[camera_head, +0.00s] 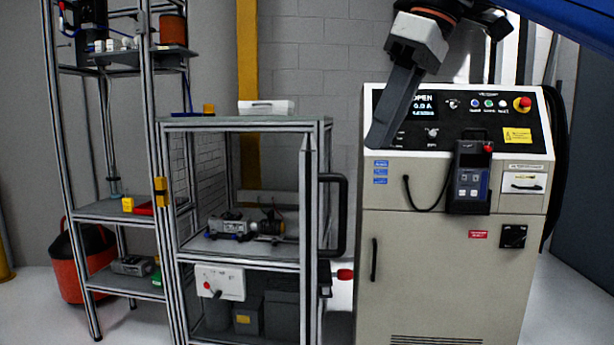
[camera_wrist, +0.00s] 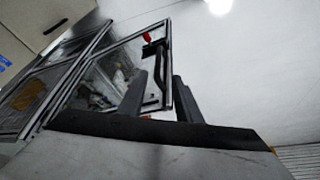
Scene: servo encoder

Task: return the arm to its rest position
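My gripper (camera_head: 380,135) hangs from my arm at the upper right of the head view. Its dark fingers point down and left, in front of the control cabinet's upper left part. In the wrist view, the two fingers of my gripper (camera_wrist: 160,78) stand apart with an empty gap between them. Nothing is held. In the head view the fingers overlap, so their gap does not show there. My blue arm link crosses the top right corner. The gripper looks clear of the cabinet, though the exact distance cannot be told.
The beige control cabinet (camera_head: 440,270) carries a display reading OPEN and a handheld unit (camera_head: 470,178). To its left, a framed enclosure (camera_head: 240,262) has a black handle (camera_head: 343,215) on a panel seen nearly edge-on. A motor assembly (camera_head: 245,227) lies on its shelf. A shelf rack (camera_head: 110,210) stands further left.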

